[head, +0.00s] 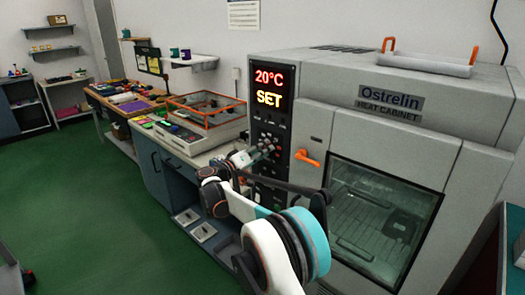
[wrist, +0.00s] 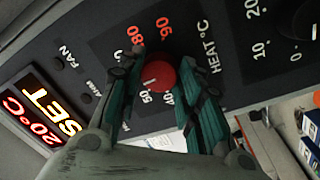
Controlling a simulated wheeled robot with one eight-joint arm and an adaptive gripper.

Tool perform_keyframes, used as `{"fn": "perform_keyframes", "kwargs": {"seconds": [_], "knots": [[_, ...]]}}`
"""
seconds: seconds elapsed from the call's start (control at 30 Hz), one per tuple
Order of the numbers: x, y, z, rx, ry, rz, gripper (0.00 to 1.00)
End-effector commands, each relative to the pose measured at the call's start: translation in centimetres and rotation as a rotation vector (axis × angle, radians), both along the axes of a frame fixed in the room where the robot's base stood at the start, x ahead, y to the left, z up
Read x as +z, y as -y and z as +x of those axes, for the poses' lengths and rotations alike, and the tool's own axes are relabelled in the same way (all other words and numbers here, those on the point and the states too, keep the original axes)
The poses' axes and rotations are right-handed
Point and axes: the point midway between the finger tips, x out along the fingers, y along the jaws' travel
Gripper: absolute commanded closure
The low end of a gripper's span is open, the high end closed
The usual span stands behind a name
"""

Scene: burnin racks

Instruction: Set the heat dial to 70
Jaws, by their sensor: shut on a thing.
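The heat dial (wrist: 160,76) is a round red knob on the dark control panel, under the label HEAT °C. Its short white mark points to the lower left, close to the 50. The 40 and 50 are printed below it and red numbers above, partly hidden by a finger. My gripper (wrist: 158,85) has its two green-black fingers on either side of the dial, shut on it. In the head view my gripper (head: 262,150) is at the panel of the heat cabinet (head: 310,125) and hides the dial. The display (head: 269,88) reads 20°C and SET.
A FAN label (wrist: 66,57) and small buttons lie left of the dial. Another black knob (wrist: 305,22) is at the upper right. The cabinet door has an orange handle (head: 308,158) close to my arm. A bench with an orange-framed case (head: 205,110) stands left.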

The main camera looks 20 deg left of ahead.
Motion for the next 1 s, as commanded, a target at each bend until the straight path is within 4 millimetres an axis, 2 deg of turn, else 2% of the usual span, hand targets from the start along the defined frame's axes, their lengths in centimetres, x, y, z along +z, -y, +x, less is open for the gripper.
{"fn": "perform_keyframes", "kwargs": {"seconds": [0.6,1.0], "knots": [[-0.17,-0.08,0.03,-0.003,0.205,0.504,0.91],[-0.18,-0.13,0.04,-0.002,0.272,0.665,0.91]]}}
